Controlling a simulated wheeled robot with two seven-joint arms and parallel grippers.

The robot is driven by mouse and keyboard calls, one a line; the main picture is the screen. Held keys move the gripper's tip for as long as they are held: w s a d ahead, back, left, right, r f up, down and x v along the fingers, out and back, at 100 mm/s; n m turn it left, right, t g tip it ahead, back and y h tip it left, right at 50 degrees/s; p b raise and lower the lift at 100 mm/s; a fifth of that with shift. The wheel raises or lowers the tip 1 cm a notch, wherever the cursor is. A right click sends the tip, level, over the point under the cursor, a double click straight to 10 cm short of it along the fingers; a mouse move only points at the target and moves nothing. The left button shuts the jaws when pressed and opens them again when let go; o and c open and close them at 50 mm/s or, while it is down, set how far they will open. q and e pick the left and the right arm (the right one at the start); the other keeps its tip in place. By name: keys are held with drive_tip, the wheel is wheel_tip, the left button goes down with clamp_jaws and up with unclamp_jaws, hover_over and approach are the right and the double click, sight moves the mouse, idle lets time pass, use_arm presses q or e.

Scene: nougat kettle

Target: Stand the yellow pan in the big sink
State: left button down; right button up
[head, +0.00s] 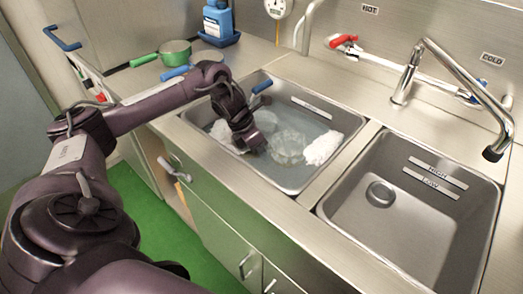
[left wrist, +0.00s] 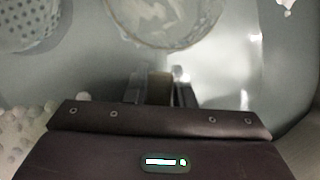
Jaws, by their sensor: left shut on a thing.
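My left gripper (head: 248,148) reaches down into the left sink (head: 322,173), which holds cloudy water. In the left wrist view its fingers (left wrist: 160,82) are shut on a narrow dull tan-yellow piece (left wrist: 160,88), which looks like the yellow pan's handle. A round see-through rimmed vessel (left wrist: 165,22) lies just past the fingertips. It looks like the pan's bowl, and it shows in the head view (head: 288,147) at or under the water. The join of handle and bowl is unclear. My right gripper is not in view.
White foam (head: 322,148) lies at the sink's right side. A blue handle (head: 262,87) sticks up at its back. A perforated vessel (left wrist: 28,22) is beside the round one. The right sink (head: 400,215) is empty. A green pot (head: 175,52) stands on the counter behind.

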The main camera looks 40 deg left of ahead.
use_arm(q)
drive_tip(key=shift+f, duration=0.15)
idle(0.3)
drive_tip(key=c, duration=1.1)
unclamp_jaws()
drive_tip(key=shift+c, duration=0.2)
drive_tip(key=shift+f, duration=0.1)
drive_tip(key=v, duration=0.8)
drive_tip(key=shift+b, duration=0.3)
